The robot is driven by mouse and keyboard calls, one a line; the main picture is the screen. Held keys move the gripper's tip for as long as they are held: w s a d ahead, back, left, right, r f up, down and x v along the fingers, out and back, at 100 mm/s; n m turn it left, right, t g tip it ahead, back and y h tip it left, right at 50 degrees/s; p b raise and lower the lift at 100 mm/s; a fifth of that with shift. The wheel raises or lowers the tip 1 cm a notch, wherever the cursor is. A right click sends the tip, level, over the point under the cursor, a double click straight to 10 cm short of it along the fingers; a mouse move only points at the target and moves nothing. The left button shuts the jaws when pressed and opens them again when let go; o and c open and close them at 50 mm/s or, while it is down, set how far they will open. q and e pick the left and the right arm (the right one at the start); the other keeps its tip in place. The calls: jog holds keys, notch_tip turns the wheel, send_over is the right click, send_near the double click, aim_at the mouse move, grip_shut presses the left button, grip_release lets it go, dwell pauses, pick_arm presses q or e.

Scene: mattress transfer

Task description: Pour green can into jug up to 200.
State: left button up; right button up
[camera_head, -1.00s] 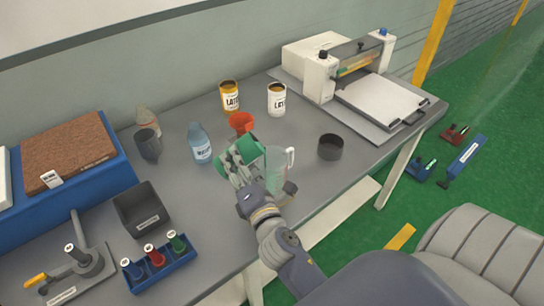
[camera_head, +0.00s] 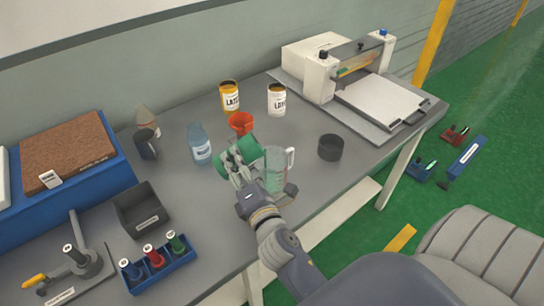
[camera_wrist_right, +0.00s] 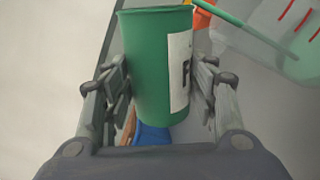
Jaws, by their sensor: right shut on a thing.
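My right gripper (camera_head: 240,170) is shut on the green can (camera_head: 238,150) and holds it tilted just left of the jug. In the right wrist view the can (camera_wrist_right: 155,65) sits between both fingers of the gripper (camera_wrist_right: 160,95), with part of a white label showing. The clear jug (camera_head: 275,172) stands on the table with its handle to the right. In the wrist view the jug (camera_wrist_right: 290,35) shows red marks at upper right. A thin green stream (camera_wrist_right: 245,27) runs from the can's rim side into the jug, where greenish liquid shows. The level against 200 cannot be read.
An orange-red funnel or cup (camera_head: 240,122) stands just behind the can. A blue bottle (camera_head: 199,143) is to the left, a dark round bowl (camera_head: 330,147) to the right. Two labelled tins (camera_head: 230,96) (camera_head: 277,99) stand at the back. The table right of the jug is mostly clear.

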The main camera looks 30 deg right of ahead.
jog(key=shift+f+m+b, duration=0.2)
jog(key=shift+m+b, duration=0.3)
jog(key=shift+m, duration=0.3)
dwell(1.4)
